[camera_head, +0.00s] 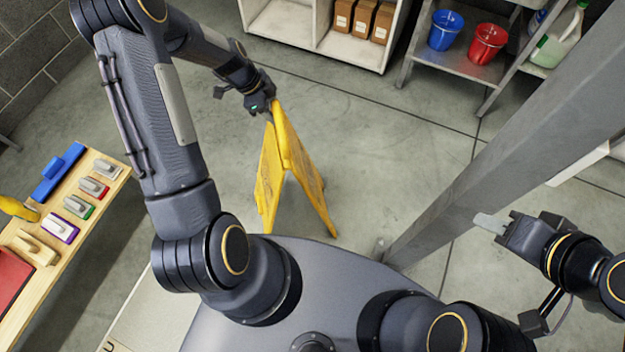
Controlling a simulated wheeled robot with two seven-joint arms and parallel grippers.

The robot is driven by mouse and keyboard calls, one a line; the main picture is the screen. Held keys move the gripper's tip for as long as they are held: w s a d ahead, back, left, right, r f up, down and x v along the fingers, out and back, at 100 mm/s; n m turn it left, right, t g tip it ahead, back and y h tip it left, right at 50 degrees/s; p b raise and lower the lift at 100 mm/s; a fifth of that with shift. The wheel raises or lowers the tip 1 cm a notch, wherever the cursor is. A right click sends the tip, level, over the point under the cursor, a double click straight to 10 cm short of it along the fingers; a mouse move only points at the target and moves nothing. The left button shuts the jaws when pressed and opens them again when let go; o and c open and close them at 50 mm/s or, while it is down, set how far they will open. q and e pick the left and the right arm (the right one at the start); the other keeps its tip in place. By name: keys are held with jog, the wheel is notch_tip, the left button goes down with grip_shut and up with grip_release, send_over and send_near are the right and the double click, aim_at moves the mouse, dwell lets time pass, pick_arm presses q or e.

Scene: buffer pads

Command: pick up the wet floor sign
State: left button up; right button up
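The yellow wet floor sign (300,165) stands like a tent on the grey floor in front of me, its two panels spread apart. My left gripper (270,110) is at the top edge of the sign, with a small green light showing on it. Its fingers are largely hidden at the sign's top, so I cannot tell whether they grip it. My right gripper (488,223) is off to the right, away from the sign, pointing left. Its pale fingers appear close together, and nothing shows between them.
A wooden table (75,238) with several coloured pads stands at the left. A white shelf (290,22) with brown boxes is at the back. A metal rack holds a blue bucket (444,31) and a red bucket (486,43). A grey post (470,190) rises right of the sign.

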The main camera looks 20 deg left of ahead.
pick_arm(q)
jog(key=shift+f, duration=0.1)
grip_shut()
dwell(1.4)
